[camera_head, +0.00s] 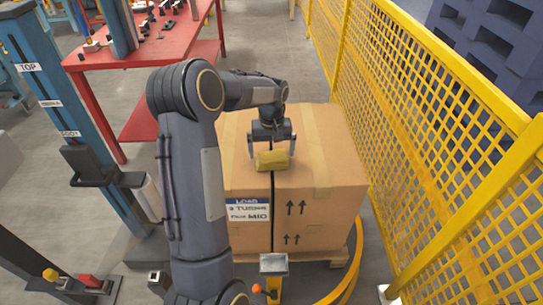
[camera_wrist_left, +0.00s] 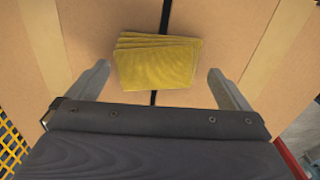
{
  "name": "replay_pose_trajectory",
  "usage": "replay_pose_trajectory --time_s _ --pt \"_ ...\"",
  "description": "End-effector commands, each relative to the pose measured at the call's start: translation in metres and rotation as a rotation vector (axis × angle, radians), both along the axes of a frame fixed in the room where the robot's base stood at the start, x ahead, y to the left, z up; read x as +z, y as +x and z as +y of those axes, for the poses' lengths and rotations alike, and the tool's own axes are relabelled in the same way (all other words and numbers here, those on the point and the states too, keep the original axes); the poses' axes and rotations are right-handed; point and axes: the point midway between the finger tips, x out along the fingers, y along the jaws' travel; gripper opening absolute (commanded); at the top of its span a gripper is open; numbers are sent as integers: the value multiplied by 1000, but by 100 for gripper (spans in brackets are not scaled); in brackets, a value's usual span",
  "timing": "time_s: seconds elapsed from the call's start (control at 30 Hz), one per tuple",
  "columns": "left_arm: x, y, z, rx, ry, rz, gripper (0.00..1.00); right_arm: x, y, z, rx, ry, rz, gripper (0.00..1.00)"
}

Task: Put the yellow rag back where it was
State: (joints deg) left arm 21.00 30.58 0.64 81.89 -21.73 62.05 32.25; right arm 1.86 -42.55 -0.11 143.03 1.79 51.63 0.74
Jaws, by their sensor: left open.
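The yellow rag (camera_head: 272,160) is a folded, layered pad on top of a large cardboard box (camera_head: 325,185). It lies across the dark strap near the box's front edge. My left gripper (camera_head: 272,150) is over the box, its open fingers on either side of the rag. In the left wrist view the rag (camera_wrist_left: 158,62) sits between and just beyond the two fingertips (camera_wrist_left: 158,80), with a gap on both sides. I cannot tell whether the rag presses fully flat on the box. My right gripper is not in view.
The box stands on a wooden pallet (camera_head: 335,256). A yellow mesh fence (camera_head: 420,110) runs close along its right. A red table (camera_head: 165,45) with small parts stands at the back left, and a blue post (camera_head: 60,95) at the left. Blue pallets (camera_head: 490,40) are stacked beyond the fence.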

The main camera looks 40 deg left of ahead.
Motion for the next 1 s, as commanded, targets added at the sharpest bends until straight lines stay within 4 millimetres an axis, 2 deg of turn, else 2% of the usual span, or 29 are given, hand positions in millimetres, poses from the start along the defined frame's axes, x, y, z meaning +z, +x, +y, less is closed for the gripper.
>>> replay_pose_trajectory --time_s 0.1,0.3,0.47,0.57,0.73,0.87,1.0 --pt "23 6 0 0 1 -6 100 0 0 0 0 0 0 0" --pt "46 5 1 0 1 -4 100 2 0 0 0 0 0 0" --pt "71 -8 -13 -39 -16 -40 100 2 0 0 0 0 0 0" --pt "97 -33 -35 -105 -42 -101 100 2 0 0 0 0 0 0" --pt "135 -97 -87 -252 -93 -239 100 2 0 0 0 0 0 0" --pt "145 -149 -126 -363 -124 -348 100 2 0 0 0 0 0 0" --pt "139 -202 -164 -469 -148 -456 100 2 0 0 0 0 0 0"
